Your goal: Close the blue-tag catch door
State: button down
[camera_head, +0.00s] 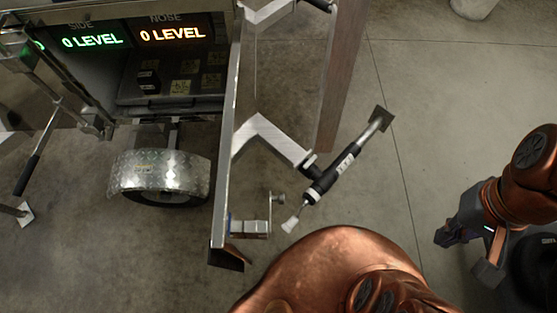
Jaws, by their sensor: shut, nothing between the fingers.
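An open door (231,130) of the trailer compartment shows nearly edge-on, standing out from the compartment toward me. Near its lower end is a metal catch (256,228) with a small blue tag (234,224) beside it. The door's broad face is mostly hidden by the angle. My gripper (447,237) is at the right, over bare floor, well apart from the door and its catch. It is shut and empty, and it touches nothing.
The open compartment (125,85) holds lit "0 LEVEL" displays, green for side and orange for nose. A wheel fender (160,172) sits below it. A tongue jack (340,165) and angled frame (275,140) stand right of the door. Clear floor lies between jack and gripper.

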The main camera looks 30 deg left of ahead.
aim_at(234, 230)
jog(key=z, duration=0.25)
jog(key=k, duration=1.2)
jog(key=u, duration=2.05)
